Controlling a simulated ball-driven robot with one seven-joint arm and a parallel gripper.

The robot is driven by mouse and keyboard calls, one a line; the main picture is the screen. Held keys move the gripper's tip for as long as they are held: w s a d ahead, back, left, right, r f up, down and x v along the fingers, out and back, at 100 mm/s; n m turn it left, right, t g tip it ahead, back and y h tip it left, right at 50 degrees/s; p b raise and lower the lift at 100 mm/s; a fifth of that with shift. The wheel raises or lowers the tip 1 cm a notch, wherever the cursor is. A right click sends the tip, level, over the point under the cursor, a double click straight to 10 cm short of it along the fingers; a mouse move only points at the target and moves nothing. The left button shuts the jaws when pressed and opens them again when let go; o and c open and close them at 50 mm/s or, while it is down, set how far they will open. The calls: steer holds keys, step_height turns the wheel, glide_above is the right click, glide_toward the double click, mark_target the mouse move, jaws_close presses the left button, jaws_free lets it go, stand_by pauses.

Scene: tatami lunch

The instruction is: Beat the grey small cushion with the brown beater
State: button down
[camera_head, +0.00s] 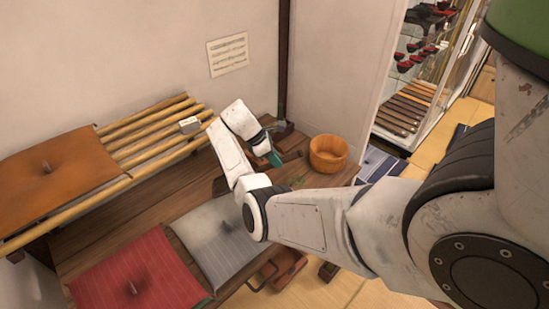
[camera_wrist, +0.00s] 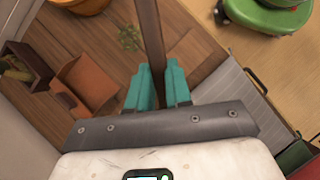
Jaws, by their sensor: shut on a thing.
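My gripper (camera_wrist: 158,88) has teal fingers shut on a brown stick, the handle of the brown beater (camera_wrist: 150,35), in the wrist view. The stick runs up out of the picture, so the beater's far end is not seen. In the head view my gripper (camera_head: 272,155) is above the back of the wooden bench, and the beater cannot be made out there. The grey small cushion (camera_head: 207,237) lies flat on the bench in front of my gripper, partly hidden by my arm. It also shows at the right of the wrist view (camera_wrist: 232,88). My gripper is apart from it.
A red striped cushion (camera_head: 130,278) lies left of the grey one. An orange cushion (camera_head: 55,165) lies on the bamboo rack (camera_head: 150,125). A wooden tub (camera_head: 328,155) stands at the bench's right end, near a small green sprig (camera_wrist: 130,38). A brown box (camera_wrist: 85,85) is nearby.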

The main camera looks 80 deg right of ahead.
mark_target(273, 167)
step_height(273, 167, up, 5)
steer(key=shift+f+p, duration=0.15)
steer(key=shift+p, duration=0.7)
step_height(273, 167, down, 9)
steer(key=b, duration=0.5)
steer(key=shift+f+b, duration=0.2)
steer(key=shift+b, duration=0.1)
step_height(273, 167, up, 9)
steer(key=p, duration=0.5)
steer(key=shift+r, duration=0.15)
steer(key=shift+s, duration=0.1)
